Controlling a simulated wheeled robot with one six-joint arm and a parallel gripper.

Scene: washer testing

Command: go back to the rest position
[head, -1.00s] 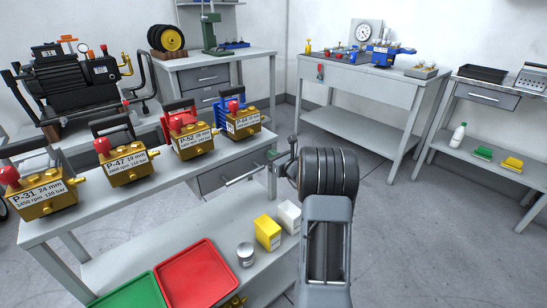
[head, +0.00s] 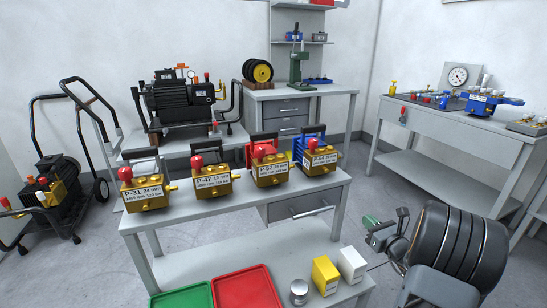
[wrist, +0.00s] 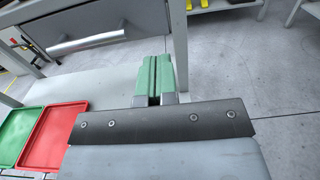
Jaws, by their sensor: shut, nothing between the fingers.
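My gripper (head: 371,222) is at the lower right in the head view, to the right of the pump bench and clear of it. In the wrist view its two green fingers (wrist: 154,80) lie together, shut, with nothing between them. My arm partly hides the gripper's far side in the head view. The brass pumps, P-31 (head: 146,193), P-47 (head: 211,182), P-52 (head: 271,170) and P-64 (head: 319,162), stand upright in a row on the bench top (head: 240,206), apart from my gripper.
On the lower shelf are a green tray (head: 183,297), a red tray (head: 245,289), a silver can (head: 299,291), a yellow box (head: 325,275) and a white box (head: 351,264). A grey worktable (head: 440,122) stands at the right. Free floor (head: 371,187) lies between the benches.

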